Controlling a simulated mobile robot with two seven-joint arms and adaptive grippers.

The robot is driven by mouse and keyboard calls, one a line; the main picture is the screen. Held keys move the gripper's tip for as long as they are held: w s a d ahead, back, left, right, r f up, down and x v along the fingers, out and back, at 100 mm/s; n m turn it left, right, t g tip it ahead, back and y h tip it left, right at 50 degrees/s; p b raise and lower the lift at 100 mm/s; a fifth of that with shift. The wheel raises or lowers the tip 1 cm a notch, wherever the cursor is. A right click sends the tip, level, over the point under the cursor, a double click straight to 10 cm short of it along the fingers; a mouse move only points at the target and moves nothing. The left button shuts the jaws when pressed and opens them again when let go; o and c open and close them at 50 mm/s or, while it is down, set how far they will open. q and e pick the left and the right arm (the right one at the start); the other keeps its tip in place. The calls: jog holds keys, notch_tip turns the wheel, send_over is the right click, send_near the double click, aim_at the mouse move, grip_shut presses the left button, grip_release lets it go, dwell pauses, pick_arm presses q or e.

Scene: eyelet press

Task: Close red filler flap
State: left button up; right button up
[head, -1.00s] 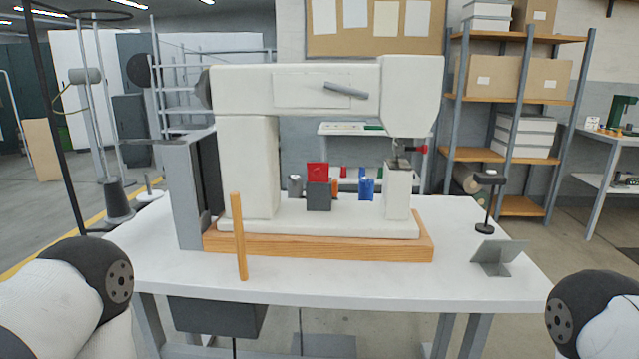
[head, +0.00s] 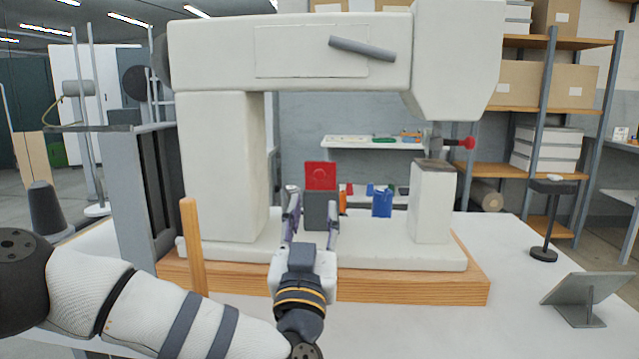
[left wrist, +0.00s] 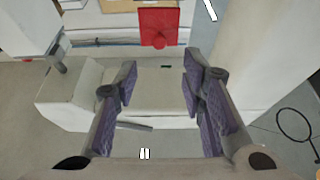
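The red filler flap (head: 320,175) stands upright at the top of a small dark grey box (head: 319,206) on the white base of the press. Its red panel also shows in the left wrist view (left wrist: 159,24), near the top. My left gripper (head: 312,212) is open, its two fingers spread on either side of the grey box in the head view. Whether they touch the box cannot be told. In the left wrist view my left gripper (left wrist: 160,84) shows no object held, and the flap lies beyond its fingertips. My right gripper is out of view.
The press's white arm (head: 300,50) spans above, with a white post (head: 432,200) at right. A blue piece (head: 381,203) and an orange piece (head: 342,202) stand right of the box. A wooden stick (head: 194,245) rises at left. The table's front right is mostly clear.

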aim_at(319, 176)
pick_arm(q)
jog(key=x, duration=0.8)
jog(key=shift+w, duration=0.35)
jog(key=shift+r, duration=0.1)
grip_shut()
